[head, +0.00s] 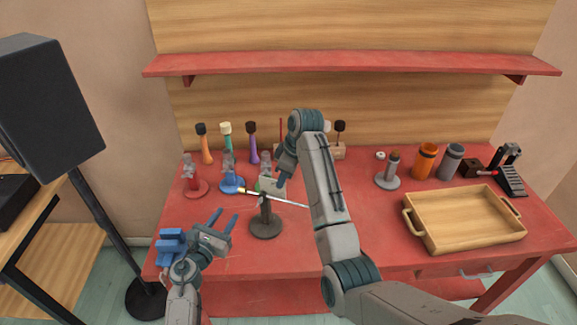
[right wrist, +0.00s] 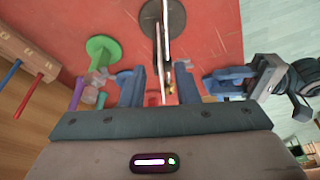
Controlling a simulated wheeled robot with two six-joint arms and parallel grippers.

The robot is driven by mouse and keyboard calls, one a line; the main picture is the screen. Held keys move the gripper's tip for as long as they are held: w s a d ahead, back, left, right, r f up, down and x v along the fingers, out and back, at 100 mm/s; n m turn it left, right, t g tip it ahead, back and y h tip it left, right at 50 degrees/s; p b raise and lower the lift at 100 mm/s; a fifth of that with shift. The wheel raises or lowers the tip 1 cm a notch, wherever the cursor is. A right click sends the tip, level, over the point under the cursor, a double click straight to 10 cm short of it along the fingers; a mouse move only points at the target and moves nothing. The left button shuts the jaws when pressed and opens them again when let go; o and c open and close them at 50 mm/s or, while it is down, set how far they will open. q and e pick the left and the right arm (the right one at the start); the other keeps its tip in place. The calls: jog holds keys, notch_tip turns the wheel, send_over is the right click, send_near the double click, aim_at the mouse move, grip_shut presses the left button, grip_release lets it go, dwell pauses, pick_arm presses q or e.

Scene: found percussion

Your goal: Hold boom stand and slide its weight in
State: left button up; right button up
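The boom stand has a dark round base (head: 266,226) on the red table, and its thin pale boom (head: 290,202) slants across the top. The boom's left end has a yellowish section (head: 245,191); I cannot tell the weight apart clearly. My right gripper (head: 270,188) is over the stand. In the right wrist view its fingers (right wrist: 163,86) are apart, with the boom (right wrist: 166,45) running between them and no clear contact. My left gripper (head: 225,217) is open and empty, left of the stand and apart from it. My right arm hides part of the boom's right side.
Red (head: 195,188), blue (head: 231,184) and green (right wrist: 103,48) stands are close behind. A blue object (head: 171,243) is at the table's front left. A wooden tray (head: 412,222), orange cup (head: 425,160) and grey cup (head: 451,161) are at right. A shelf (head: 350,65) hangs above.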

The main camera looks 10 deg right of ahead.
jog(key=shift+x, duration=2.75)
grip_shut()
